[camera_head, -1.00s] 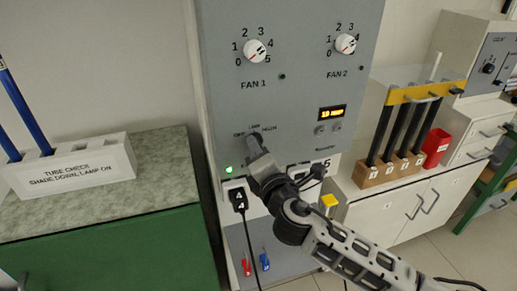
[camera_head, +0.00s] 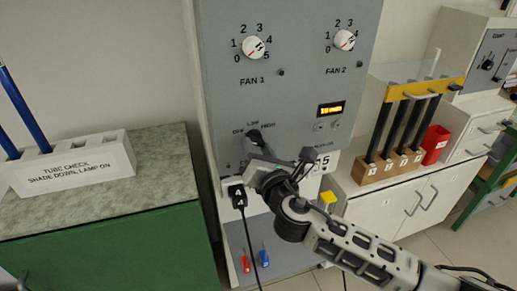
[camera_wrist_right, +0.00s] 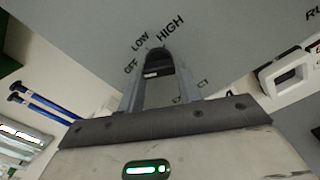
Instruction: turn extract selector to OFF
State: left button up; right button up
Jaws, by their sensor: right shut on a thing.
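The extract selector (camera_head: 254,136) is a dark knob low on the grey panel, with OFF, LOW and HIGH lettered around it. My right gripper (camera_head: 258,150) reaches it from below right. In the right wrist view the fingers (camera_wrist_right: 152,75) are closed around the dark selector knob (camera_wrist_right: 155,62), under the LOW and HIGH lettering. The fingers hide part of the knob, and I cannot tell exactly which mark it points to. The small lamp at the panel's lower left looks dark. My left gripper is not in view.
The panel (camera_head: 295,95) also carries the FAN 1 knob (camera_head: 254,47), the FAN 2 knob (camera_head: 344,40) and a lit orange display (camera_head: 330,109). A black plug (camera_head: 237,192) with a cable is below the selector. A rod rack (camera_head: 390,168) and red cup (camera_head: 435,140) stand right.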

jog(key=shift+f, duration=0.1)
jog(key=o, duration=1)
jog(key=b+v, duration=0.2)
jog(key=v, duration=1.4)
jog(key=s+d+f+m+g+h, duration=0.1)
jog(key=s+f+m+g, duration=0.15)
jog(key=f+m, duration=0.6)
jog(key=s+d+f+m+g, duration=0.1)
jog(key=d+f+m+g, duration=0.15)
jog(key=f+m, duration=0.6)
jog(key=s+d+f+m, duration=0.2)
jog(key=f+m, duration=0.1)
jog(key=m, duration=0.1)
jog(key=s+d+f+m+g+h, duration=0.1)
jog(key=s+d+f+m, duration=0.1)
jog(key=m, duration=0.3)
jog(key=s+d+f+m+g+h, duration=0.1)
jog(key=s+d+f+m, duration=0.1)
jog(key=s+f+m, duration=0.1)
jog(key=shift+s+d+f+m, duration=0.15)
jog(key=shift+s+m, duration=0.05)
jog(key=shift+m, duration=0.4)
jog(key=shift+s+d+f+m, duration=0.15)
jog(key=shift+s+f+m, duration=0.1)
jog(key=shift+m, duration=0.35)
